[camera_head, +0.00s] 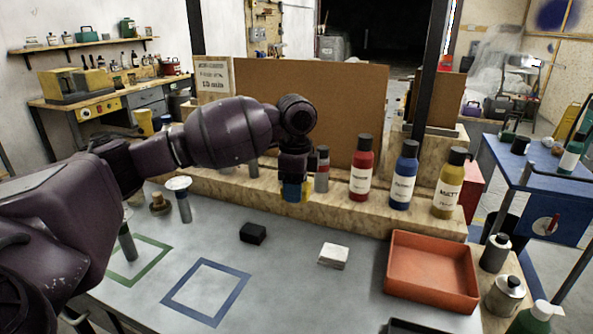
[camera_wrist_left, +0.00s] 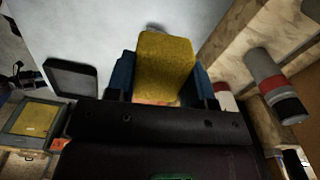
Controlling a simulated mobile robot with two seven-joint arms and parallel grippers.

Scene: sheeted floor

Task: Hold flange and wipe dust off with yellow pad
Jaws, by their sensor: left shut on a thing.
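My left gripper (camera_head: 294,198) is shut on the yellow pad (camera_wrist_left: 165,68). Its blue fingers stand on either side of the pad in the left wrist view. A small brown round piece with a raised hub (camera_head: 160,204), possibly the flange, sits at the table's left behind the green square outline, well apart from the gripper. I cannot tell whether it carries dust. My right gripper is not in view.
A black block (camera_head: 253,233) and a white block (camera_head: 333,256) lie on the grey table. An orange-red tray (camera_head: 430,270) is at right. Red (camera_head: 361,170), blue (camera_head: 403,178) and yellow (camera_head: 448,185) bottles line the ledge. The blue square outline (camera_head: 206,291) is empty.

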